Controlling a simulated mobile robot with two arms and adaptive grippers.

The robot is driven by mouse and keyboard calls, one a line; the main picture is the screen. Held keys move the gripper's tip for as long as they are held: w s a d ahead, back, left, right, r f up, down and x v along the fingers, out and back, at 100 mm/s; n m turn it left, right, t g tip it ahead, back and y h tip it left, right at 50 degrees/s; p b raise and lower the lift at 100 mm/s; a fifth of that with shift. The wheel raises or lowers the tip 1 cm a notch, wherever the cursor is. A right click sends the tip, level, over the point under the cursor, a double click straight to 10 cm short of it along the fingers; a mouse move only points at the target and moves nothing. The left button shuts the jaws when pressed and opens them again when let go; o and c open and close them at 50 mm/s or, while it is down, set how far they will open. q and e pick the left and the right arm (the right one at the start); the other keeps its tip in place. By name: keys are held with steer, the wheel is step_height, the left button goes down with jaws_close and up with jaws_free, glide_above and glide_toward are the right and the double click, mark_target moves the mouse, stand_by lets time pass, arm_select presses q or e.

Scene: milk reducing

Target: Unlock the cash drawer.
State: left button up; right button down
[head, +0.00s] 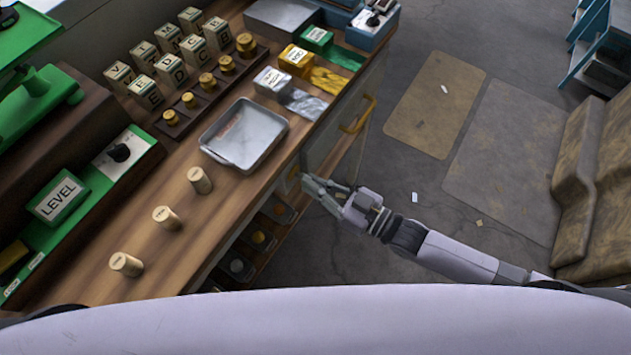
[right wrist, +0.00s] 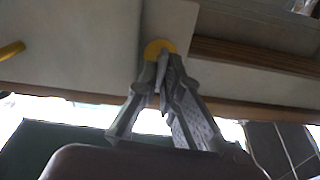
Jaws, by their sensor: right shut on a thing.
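The drawer front (head: 322,140) is a pale panel under the counter's right edge, with a yellow handle (head: 357,115). A round yellow lock (right wrist: 158,46) sits on a pale front in the right wrist view; the handle (right wrist: 11,50) shows at the left there. My right gripper (head: 309,182) is at the counter front, close to the lock. In the right wrist view the right gripper (right wrist: 163,68) is shut on a thin grey piece, perhaps a key, directly in front of the lock. The fingers hide most of it, so I cannot tell how far in it sits. My left gripper is out of view.
The wooden counter (head: 240,195) holds a metal tray (head: 243,157), several wooden pegs, lettered blocks and brass weights. Open bins (head: 262,237) are below the counter, left of the right gripper. The floor (head: 400,180) to the right is mostly clear.

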steer(key=shift+w+d+f+m+b, duration=0.1)
steer(key=shift+m+b, duration=0.5)
steer(key=shift+m, duration=2.25)
steer(key=shift+f+m+b, duration=0.1)
steer(key=shift+m+b, duration=0.5)
steer(key=shift+m, duration=2.2)
steer(key=shift+w+d+f+m+b, duration=0.1)
steer(key=shift+m+b, duration=0.5)
steer(key=shift+m, duration=2.25)
steer(key=c, duration=1.8)
jaws_free()
steer(key=shift+o, duration=0.2)
steer(key=shift+r, duration=0.1)
steer(key=v, duration=1.2)
